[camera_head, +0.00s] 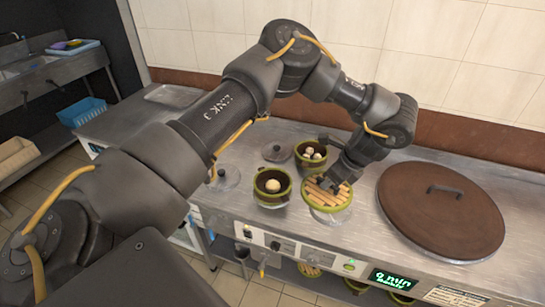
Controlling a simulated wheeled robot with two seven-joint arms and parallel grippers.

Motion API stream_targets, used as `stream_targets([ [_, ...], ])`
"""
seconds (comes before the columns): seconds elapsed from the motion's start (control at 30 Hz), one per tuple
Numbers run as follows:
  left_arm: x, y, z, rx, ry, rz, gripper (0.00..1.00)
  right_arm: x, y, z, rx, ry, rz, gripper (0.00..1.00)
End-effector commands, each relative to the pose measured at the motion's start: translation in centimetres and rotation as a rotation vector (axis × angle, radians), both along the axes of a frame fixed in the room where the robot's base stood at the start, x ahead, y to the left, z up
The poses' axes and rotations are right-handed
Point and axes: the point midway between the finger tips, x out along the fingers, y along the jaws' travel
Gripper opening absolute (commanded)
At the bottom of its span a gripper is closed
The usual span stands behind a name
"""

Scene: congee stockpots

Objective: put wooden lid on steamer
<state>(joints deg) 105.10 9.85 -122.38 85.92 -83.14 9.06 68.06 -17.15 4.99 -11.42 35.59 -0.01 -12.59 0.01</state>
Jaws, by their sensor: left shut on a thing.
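The round wooden lid (322,198) has light slats and a green rim. It sits right of the front steamer, over a pale, clear-looking round base; I cannot tell whether they touch. My left gripper (329,183) reaches down from above and is shut on the lid at its top; the fingertips are partly hidden. The front steamer (262,197) is a green-rimmed round pot, open, with a pale bun (272,186) inside. My right gripper is not in view.
A large brown round lid (440,215) with a dark handle covers the counter's right side. The tiled wall (450,70) bounds the back. A lit display (392,280) is on the counter front.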

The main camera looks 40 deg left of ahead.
Motion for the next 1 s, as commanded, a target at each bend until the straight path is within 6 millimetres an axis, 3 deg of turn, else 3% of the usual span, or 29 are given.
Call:
stream_targets([
  [0.2,3.3,6.9,-2.6,-0.01,0.006,-0.531,0.0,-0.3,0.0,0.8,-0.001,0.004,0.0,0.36],
  [0.5,4.2,16.0,-5.6,-0.007,0.012,-0.97,0.0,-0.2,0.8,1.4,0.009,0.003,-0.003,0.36],
  [0.7,3.8,19.9,-6.7,-0.006,0.013,-1.13,0.0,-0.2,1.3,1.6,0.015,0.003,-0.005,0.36],
  [1.0,3.3,23.0,-7.2,-0.004,0.01,-1.258,0.0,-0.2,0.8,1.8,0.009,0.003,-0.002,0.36],
])
